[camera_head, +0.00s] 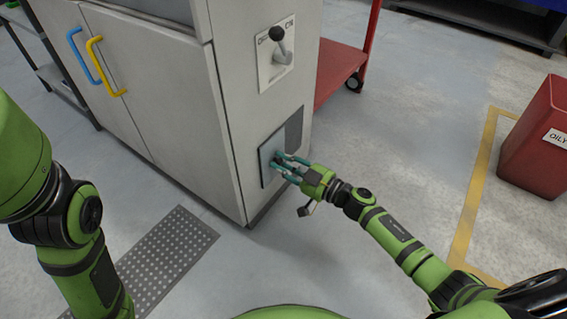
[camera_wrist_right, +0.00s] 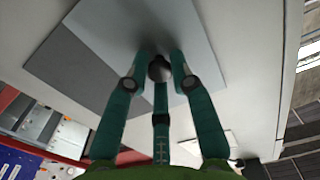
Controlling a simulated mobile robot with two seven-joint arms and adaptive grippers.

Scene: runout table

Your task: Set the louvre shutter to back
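The louvre shutter (camera_head: 266,153) is a light grey plate low on the cabinet's narrow side, beside a dark grey panel (camera_head: 294,128). In the right wrist view the plate (camera_wrist_right: 120,24) carries a round dark knob (camera_wrist_right: 159,68). The dark grey panel (camera_wrist_right: 70,68) lies at its left there. My right gripper (camera_head: 278,164) is at the plate. In the wrist view its teal fingers (camera_wrist_right: 161,66) converge on both sides of the knob and look shut on it; a third finger is below. My left arm shows at the left, but its gripper is out of view.
A lever switch (camera_head: 277,50) is on the cabinet above the shutter. The cabinet front has blue (camera_head: 84,56) and yellow (camera_head: 104,67) handles. A red cart (camera_head: 340,70) stands behind, and a red bin (camera_head: 535,145) at the right. The floor between is clear.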

